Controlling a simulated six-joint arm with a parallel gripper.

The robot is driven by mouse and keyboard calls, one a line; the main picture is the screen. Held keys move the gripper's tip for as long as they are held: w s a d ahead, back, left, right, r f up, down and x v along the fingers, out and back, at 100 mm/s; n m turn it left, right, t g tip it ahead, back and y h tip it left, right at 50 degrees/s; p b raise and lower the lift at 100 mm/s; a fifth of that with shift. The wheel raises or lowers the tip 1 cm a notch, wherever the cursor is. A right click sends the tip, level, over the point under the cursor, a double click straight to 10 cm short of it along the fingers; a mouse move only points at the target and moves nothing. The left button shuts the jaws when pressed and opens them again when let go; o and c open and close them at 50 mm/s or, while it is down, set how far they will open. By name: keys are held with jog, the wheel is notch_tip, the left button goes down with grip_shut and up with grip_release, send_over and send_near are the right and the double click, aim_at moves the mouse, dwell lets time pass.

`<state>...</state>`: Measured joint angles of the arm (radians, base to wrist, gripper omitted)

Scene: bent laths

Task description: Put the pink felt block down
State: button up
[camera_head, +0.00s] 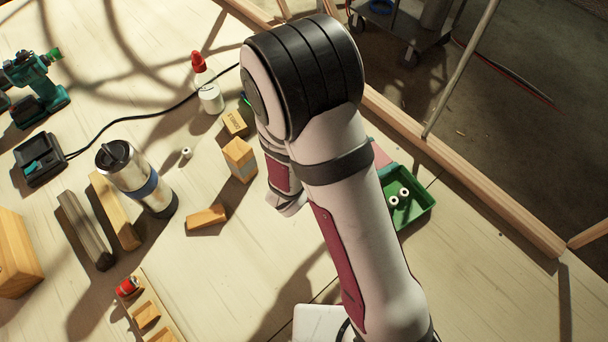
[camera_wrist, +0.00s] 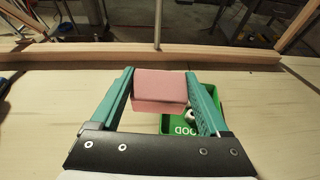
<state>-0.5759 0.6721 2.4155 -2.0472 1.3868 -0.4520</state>
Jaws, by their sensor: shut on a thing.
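The pink felt block (camera_wrist: 160,90) is between the teal fingers of my gripper (camera_wrist: 161,72) in the wrist view. My gripper is shut on it. The block appears above and partly in front of a green tray (camera_wrist: 174,125); I cannot tell whether they touch. In the head view, a sliver of the pink block (camera_head: 380,155) shows beside my arm, at the far left edge of the green tray (camera_head: 413,219). My arm hides the rest of the block and my gripper there.
The tray holds small white rings (camera_head: 404,192). Left of my arm stand a wooden block (camera_head: 240,160), a glue bottle (camera_head: 208,92) and a steel tumbler (camera_head: 137,178). A wooden rail (camera_head: 460,170) runs along the bench edge. Bare bench lies right of the tray.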

jog(key=s+a+f+n+t+y, duration=0.1)
jog(key=s+a+n+t+y, duration=0.15)
jog(key=a, duration=0.75)
jog(key=s+a+f+n+t+y, duration=0.2)
jog(key=s+a+n+y, duration=0.1)
jog(key=a, duration=0.8)
jog(key=shift+g, duration=0.35)
notch_tip(320, 180, down, 8)
jog(key=shift+a+r, duration=0.1)
jog(key=shift+a, duration=0.05)
